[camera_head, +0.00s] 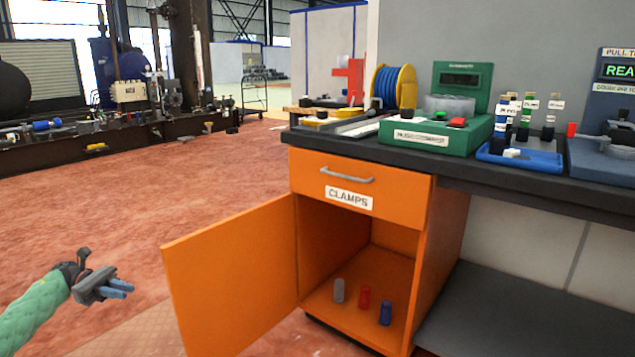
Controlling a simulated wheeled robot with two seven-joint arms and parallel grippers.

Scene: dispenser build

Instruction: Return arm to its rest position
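My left gripper (125,290) is at the lower left, over the reddish floor. Its arm, in a green sleeve, comes in from the left edge. Its two blue fingers lie close together with nothing visible between them; whether they are fully shut is unclear. It is to the left of the open orange cabinet door (232,275), apart from it. My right gripper is not in view.
The orange cabinet (447,250) has a shut drawer labelled CLAMPS (350,200). Inside stand a grey (339,290), a red (364,297) and a blue piece (385,312). A green device (435,137) and blue tray (520,160) sit on the dark worktop.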

